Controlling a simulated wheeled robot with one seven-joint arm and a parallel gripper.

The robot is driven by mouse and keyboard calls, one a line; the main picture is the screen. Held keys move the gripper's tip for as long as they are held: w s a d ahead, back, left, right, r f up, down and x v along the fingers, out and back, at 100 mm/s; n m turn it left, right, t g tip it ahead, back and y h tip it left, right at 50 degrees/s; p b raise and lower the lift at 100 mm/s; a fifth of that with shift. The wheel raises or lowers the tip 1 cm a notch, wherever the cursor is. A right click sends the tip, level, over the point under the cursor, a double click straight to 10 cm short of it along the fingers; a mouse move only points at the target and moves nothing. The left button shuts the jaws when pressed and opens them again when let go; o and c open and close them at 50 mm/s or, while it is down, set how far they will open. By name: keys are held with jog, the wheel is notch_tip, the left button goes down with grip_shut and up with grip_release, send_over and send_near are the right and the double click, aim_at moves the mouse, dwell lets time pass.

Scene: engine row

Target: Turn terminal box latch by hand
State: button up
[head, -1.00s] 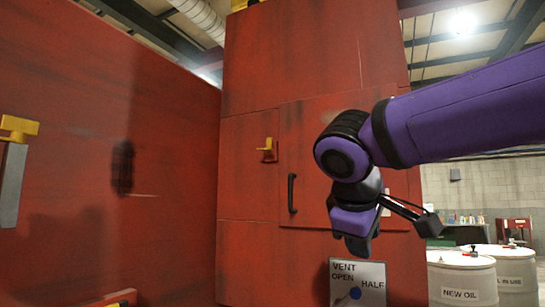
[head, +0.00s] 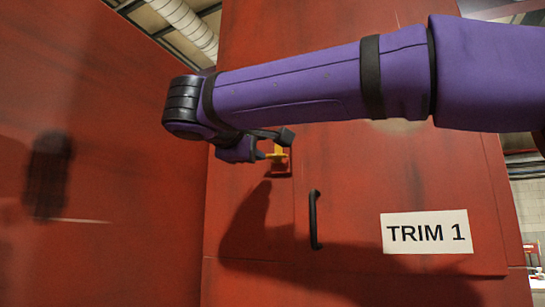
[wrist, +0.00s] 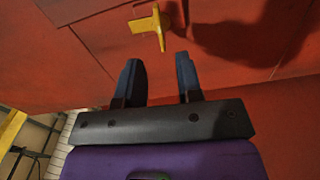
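The yellow latch (head: 277,156) sits on a small red mount on the upright red cabinet front, up and left of a black door handle. In the wrist view the latch (wrist: 155,27) is a yellow piece with crossing arms, just beyond my fingertips and roughly in line with the space between them. My gripper (head: 273,145) reaches it from the left in the head view, and partly overlaps it there. In the wrist view my gripper (wrist: 159,62) has its two dark fingers apart with nothing between them. I see no clear contact with the latch.
The black handle (head: 314,220) stands out from the door, beside a white TRIM 1 sign (head: 423,232). A red wall (head: 120,200) closes off the left side. A yellow bar (wrist: 10,128) shows at lower left in the wrist view.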

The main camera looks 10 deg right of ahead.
aim_at(272, 155)
jog(key=x, duration=0.7)
jog(key=shift+w+d, duration=0.2)
grip_shut()
